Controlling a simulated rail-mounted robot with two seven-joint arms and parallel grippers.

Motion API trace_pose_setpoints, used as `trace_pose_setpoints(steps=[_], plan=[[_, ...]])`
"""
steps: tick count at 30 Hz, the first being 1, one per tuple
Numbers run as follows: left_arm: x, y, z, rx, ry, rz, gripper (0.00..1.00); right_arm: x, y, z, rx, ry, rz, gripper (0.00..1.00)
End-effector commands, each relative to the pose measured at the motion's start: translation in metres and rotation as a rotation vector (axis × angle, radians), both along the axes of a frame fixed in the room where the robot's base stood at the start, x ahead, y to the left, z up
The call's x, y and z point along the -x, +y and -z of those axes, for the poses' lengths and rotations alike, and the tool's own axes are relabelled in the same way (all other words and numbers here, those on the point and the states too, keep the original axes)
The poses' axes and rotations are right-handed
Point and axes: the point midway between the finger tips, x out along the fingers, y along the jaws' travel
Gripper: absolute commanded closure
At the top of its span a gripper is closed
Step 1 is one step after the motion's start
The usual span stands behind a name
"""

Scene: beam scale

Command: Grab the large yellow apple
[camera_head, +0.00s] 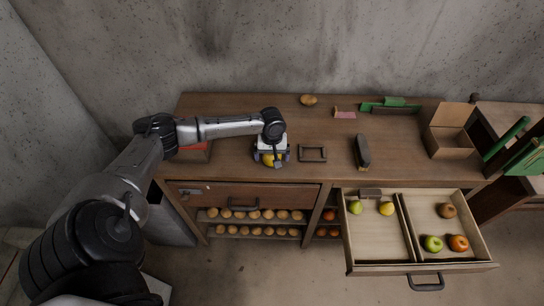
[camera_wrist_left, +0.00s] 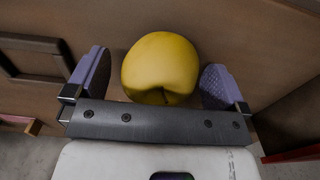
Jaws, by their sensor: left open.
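A large yellow apple (camera_wrist_left: 160,66) sits on the brown wooden bench top, between the two purple finger pads of my left gripper (camera_wrist_left: 155,82) in the left wrist view. Gaps show between the apple and both pads, so the gripper is open around it. In the head view my left gripper (camera_head: 271,156) points down at the bench's front middle, and the yellow apple (camera_head: 268,160) shows partly beneath it. My right gripper is not in view.
An open drawer (camera_head: 410,256) at the front right holds a smaller yellow fruit (camera_head: 386,208), green apples and other fruit. A dark frame (camera_head: 312,153) and a dark block (camera_head: 362,152) lie right of the gripper. A cardboard box (camera_head: 450,140) stands farther right. A red box (camera_head: 193,152) is at left.

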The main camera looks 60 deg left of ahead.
Motion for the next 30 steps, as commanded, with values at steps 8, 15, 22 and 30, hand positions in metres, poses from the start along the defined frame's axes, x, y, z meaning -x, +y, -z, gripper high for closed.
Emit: trace_pose_setpoints(steps=[8, 15, 22, 30], plan=[[0.0003, -0.0002, 0.0142, -0.001, -0.001, 0.001, 0.0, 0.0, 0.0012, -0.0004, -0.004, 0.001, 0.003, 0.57], [0.0004, -0.0002, 0.0141, -0.001, 0.001, 0.001, 0.08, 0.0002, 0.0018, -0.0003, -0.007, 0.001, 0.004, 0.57], [0.0003, -0.0002, 0.0139, 0.0, 0.0, 0.001, 0.3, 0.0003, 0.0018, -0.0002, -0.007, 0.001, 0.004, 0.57], [0.0003, -0.0002, 0.0138, -0.001, 0.001, 0.001, 0.56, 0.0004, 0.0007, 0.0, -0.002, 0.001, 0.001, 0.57]])
